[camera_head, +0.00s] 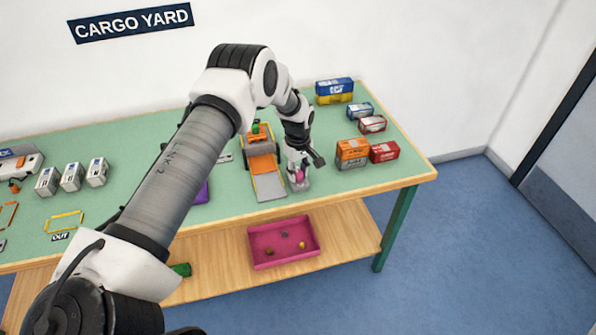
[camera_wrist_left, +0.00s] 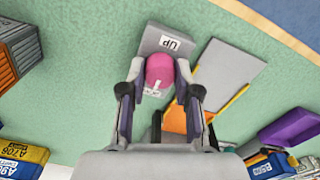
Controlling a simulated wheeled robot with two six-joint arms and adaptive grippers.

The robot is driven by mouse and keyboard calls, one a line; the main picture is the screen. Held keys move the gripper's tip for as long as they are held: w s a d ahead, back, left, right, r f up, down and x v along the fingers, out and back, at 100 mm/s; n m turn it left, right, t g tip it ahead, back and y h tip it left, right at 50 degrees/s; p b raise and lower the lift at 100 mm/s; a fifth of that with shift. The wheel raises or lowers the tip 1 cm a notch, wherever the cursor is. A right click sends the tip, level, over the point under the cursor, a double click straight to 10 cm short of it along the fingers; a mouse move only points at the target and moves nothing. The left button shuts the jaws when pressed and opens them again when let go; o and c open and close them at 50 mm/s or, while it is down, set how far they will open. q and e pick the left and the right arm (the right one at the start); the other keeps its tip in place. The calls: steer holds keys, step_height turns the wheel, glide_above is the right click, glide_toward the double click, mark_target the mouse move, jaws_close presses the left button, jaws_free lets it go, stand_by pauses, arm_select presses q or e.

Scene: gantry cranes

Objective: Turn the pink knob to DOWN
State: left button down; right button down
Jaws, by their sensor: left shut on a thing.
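The pink knob (camera_head: 299,176) sits on a small grey box (camera_head: 302,187) near the table's front edge. In the left wrist view the pink knob (camera_wrist_left: 160,68) stands out from the grey box (camera_wrist_left: 158,38), whose label reads UP, upside down in this view. A white mark shows on the knob's near side. My left gripper (camera_head: 298,168) comes down on the knob from above. In the wrist view my left gripper (camera_wrist_left: 160,76) has one finger on each side of the knob, shut on it. My right gripper is out of view.
An orange device with a grey ramp (camera_head: 270,187) stands close left of the knob. Orange and red containers (camera_head: 384,152) stand to its right, with more behind. A purple piece (camera_head: 202,194) lies left. A pink tray (camera_head: 285,259) sits on the lower shelf.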

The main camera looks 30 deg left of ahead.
mark_target(298, 173)
arm_select(q)
steer(key=shift+s+f, duration=0.2)
steer(key=c, duration=0.8)
jaws_free()
steer(key=shift+w, duration=0.15)
steer(key=shift+r, duration=0.15)
steer(key=shift+r, duration=0.3)
step_height(298, 173, up, 11)
steer(key=shift+r, duration=0.1)
